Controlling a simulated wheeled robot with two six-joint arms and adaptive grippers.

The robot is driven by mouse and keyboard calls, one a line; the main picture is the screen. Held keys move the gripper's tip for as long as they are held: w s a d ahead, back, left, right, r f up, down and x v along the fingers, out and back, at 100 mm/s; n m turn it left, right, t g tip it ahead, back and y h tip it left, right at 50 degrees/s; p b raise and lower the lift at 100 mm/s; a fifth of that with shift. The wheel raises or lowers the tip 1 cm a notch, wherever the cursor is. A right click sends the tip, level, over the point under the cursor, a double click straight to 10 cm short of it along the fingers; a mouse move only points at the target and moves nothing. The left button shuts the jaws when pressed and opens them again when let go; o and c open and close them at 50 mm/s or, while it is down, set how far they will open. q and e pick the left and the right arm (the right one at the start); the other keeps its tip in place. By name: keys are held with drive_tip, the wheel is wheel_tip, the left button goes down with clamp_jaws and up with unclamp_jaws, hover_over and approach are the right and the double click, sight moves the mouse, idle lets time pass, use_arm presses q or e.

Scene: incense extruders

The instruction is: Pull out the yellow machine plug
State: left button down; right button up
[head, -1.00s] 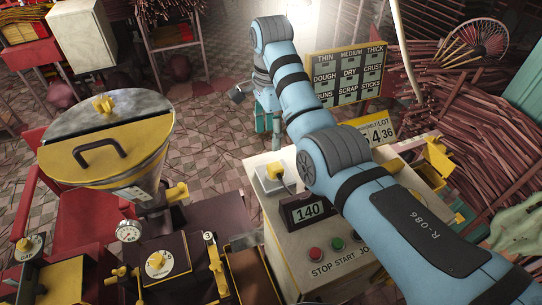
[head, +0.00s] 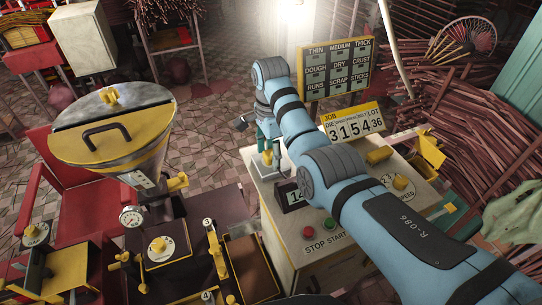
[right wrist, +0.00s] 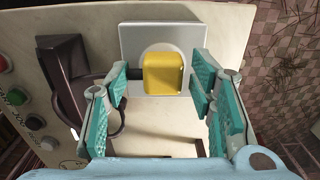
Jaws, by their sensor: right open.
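The yellow plug (right wrist: 164,74) sits in the pale square socket plate (right wrist: 140,35) on top of the cream control cabinet (head: 285,240). In the right wrist view the plug is between the two teal fingers of my right gripper (right wrist: 158,82), with a gap on each side. The gripper is open. In the head view my right gripper (head: 268,148) is over the socket at the cabinet's far left corner and mostly covers the plug. A dark cord leaves the plug's left side in the wrist view. My left gripper is not in view.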

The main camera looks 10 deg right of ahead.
sight(271, 153)
drive_tip(key=shift+w+f, duration=0.25)
drive_tip(key=shift+w, duration=0.05)
drive_tip(key=shift+s, duration=0.1)
drive_tip(key=shift+s+r, duration=0.1)
drive_tip(key=shift+s, duration=0.1)
drive_tip(key=shift+w, duration=0.15)
idle(0.5)
clamp_jaws()
drive_tip(key=shift+r, duration=0.1)
drive_tip(key=shift+r, duration=2.9)
